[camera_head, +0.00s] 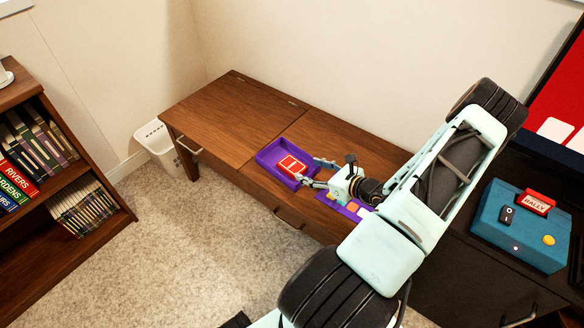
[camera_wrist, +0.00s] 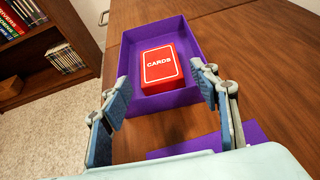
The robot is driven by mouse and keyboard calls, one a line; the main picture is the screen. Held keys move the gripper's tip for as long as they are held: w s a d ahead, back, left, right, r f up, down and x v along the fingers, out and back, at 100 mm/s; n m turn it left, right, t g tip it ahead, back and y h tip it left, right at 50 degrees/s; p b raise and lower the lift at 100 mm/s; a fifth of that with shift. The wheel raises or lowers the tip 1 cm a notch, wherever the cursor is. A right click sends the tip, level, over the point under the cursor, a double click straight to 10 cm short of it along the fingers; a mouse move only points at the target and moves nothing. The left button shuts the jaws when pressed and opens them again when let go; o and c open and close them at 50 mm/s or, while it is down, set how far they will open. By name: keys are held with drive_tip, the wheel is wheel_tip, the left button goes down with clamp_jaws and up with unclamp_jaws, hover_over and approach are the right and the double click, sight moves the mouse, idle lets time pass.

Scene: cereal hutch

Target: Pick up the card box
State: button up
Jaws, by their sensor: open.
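The card box (camera_wrist: 162,66) is red with a white border and the word CARDS. It lies in a purple tray (camera_wrist: 187,36) on the wooden table, and it also shows in the head view (camera_head: 291,165). My gripper (camera_wrist: 162,88) is open and empty. In the wrist view its two fingers stand apart, one on each side of the tray's near end, with the card box beyond and between them. In the head view my gripper (camera_head: 314,172) is at the right side of the tray, close to the box. I cannot tell its exact height.
A second purple piece (camera_head: 350,208) lies on the table (camera_head: 234,108) partly under my wrist. A blue box with a switch (camera_head: 522,228) stands at the right. A bookshelf (camera_head: 60,245) and a white bin (camera_head: 157,144) stand at the left. The table's left half is clear.

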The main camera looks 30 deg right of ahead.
sight(289, 163)
drive_tip(key=b+x, duration=0.3)
drive_tip(key=x, duration=0.6)
drive_tip(key=shift+w+a, duration=0.25)
drive_tip(key=shift+w, duration=0.05)
drive_tip(key=c, duration=1)
